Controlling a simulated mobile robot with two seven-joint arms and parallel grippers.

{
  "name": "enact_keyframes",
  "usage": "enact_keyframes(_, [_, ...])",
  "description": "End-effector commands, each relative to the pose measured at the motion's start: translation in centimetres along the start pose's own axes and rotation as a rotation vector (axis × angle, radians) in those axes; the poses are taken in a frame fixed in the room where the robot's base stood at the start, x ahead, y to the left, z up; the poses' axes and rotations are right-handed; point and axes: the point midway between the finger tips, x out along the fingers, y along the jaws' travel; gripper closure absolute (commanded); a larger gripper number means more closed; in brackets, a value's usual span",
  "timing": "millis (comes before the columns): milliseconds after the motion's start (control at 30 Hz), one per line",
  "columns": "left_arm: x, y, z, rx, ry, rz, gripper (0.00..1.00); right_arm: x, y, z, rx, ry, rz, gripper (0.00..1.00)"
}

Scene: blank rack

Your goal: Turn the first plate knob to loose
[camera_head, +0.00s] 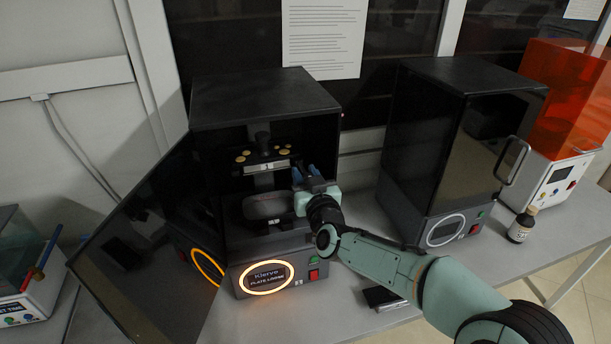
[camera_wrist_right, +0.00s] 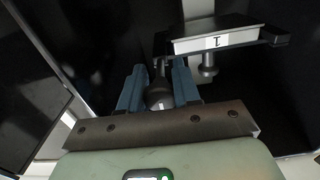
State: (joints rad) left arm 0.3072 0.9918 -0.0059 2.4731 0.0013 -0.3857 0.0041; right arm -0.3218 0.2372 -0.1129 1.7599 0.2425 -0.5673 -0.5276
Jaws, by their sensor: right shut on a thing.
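The left black machine (camera_head: 265,95) stands with its door (camera_head: 150,235) swung open to the left. Inside hangs a dark plate holder with a pale front strip marked 1 (camera_head: 267,168), also in the wrist view (camera_wrist_right: 217,42). My right gripper (camera_head: 312,174) reaches into the opening at the holder's right side. Its blue fingers (camera_wrist_right: 158,85) are shut on a dark knob (camera_wrist_right: 158,97) beside the holder; the fingers partly hide it. The machine's ring (camera_head: 266,277) glows orange, and its small screen seems to read "PLATE LOOSE". My left gripper is not in view.
A second black machine (camera_head: 455,150) with a closed door and white ring stands to the right. A brown bottle (camera_head: 521,226) and an orange-covered machine (camera_head: 565,105) stand beyond it. A flat dark object (camera_head: 383,298) lies on the bench below my right arm.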

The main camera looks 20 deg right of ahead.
Motion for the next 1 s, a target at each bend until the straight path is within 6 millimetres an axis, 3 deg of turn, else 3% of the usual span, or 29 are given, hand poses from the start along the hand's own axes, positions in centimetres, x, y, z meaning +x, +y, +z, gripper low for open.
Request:
enact_keyframes(67, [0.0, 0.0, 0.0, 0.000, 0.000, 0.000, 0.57, 0.0, 0.0, 0.1, 0.000, -0.001, 0.000, 0.99])
enact_keyframes(100, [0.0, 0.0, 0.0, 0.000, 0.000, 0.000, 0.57, 0.0, 0.0, 0.1, 0.000, -0.001, 0.000, 0.55])
enact_keyframes(133, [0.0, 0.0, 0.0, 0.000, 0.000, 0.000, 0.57, 0.0, 0.0, 0.1, 0.000, -0.001, 0.000, 0.45])
enact_keyframes(433, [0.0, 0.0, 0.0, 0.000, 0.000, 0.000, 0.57, -0.1, 0.0, 0.0, 0.001, -0.001, 0.000, 0.45])
enact_keyframes(567, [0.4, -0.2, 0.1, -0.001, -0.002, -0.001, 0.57, -1.0, 0.0, 0.1, 0.001, -0.001, -0.001, 0.45])
enact_keyframes(1000, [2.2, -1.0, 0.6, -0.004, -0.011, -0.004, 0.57, -10.2, 0.0, 0.0, 0.003, 0.001, 0.000, 0.45])
